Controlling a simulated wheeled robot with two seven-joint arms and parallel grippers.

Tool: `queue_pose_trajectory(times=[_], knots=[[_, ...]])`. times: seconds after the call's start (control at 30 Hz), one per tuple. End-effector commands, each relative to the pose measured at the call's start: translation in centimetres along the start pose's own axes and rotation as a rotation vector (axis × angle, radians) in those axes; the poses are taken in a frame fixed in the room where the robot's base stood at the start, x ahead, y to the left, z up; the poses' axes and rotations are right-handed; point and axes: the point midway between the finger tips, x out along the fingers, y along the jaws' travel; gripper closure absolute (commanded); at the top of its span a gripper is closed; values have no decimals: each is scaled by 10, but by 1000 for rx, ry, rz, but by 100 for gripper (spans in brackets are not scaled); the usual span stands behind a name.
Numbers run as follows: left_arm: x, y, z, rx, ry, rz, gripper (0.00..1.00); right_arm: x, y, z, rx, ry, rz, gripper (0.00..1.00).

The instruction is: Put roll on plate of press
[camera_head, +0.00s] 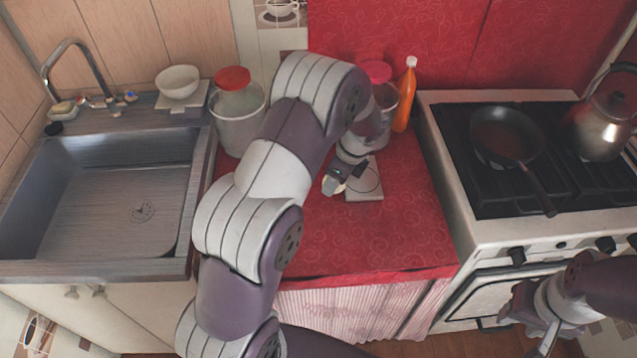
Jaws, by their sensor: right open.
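A flat grey square plate with a dark ring on it (365,183), which looks like the press, lies on the red counter. A small pale rounded thing (333,186), perhaps the roll, is at the plate's left edge, at the tip of my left gripper (346,178). The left arm and wrist hide most of this gripper, so I cannot tell whether its fingers are shut on the pale thing or whether it touches the plate. My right gripper (538,335) is open and empty at the lower right, in front of the stove.
A jar with a red lid (237,110), a jar with a pink lid (378,75) partly behind my arm, and an orange bottle (405,97) stand at the counter's back. A sink (110,195) is left; a stove with a pan (505,135) and kettle (600,125) is right. The front counter is clear.

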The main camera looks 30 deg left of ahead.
Motion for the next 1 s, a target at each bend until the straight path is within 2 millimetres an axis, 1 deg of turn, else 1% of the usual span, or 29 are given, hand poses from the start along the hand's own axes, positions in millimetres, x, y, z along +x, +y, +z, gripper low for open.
queue_pose_trajectory(times=[0.03,0.1,0.2,0.27,0.37,0.5,0.53,0.87,0.9,0.97,1.0], knots=[[11,5,12,-4,0,5,74,-2,0,0,0,0,0,57],[25,9,24,-3,0,4,74,-3,0,0,0,0,0,57],[39,13,36,-3,0,2,74,-4,0,0,0,0,0,57],[43,14,40,-2,0,1,74,-4,0,0,0,0,0,57],[53,15,38,-1,1,2,74,-3,0,0,0,0,0,57],[78,15,31,-1,2,3,74,-3,0,0,0,0,0,57],[81,15,30,-1,1,2,74,-3,0,0,0,0,0,57],[86,15,28,-2,1,1,74,-1,0,0,0,0,0,57],[87,15,28,-2,1,1,37,-1,0,0,0,0,0,57],[86,15,28,-2,1,0,17,-2,0,0,0,0,0,57],[86,15,29,-2,1,0,14,-2,0,0,0,0,0,57]])
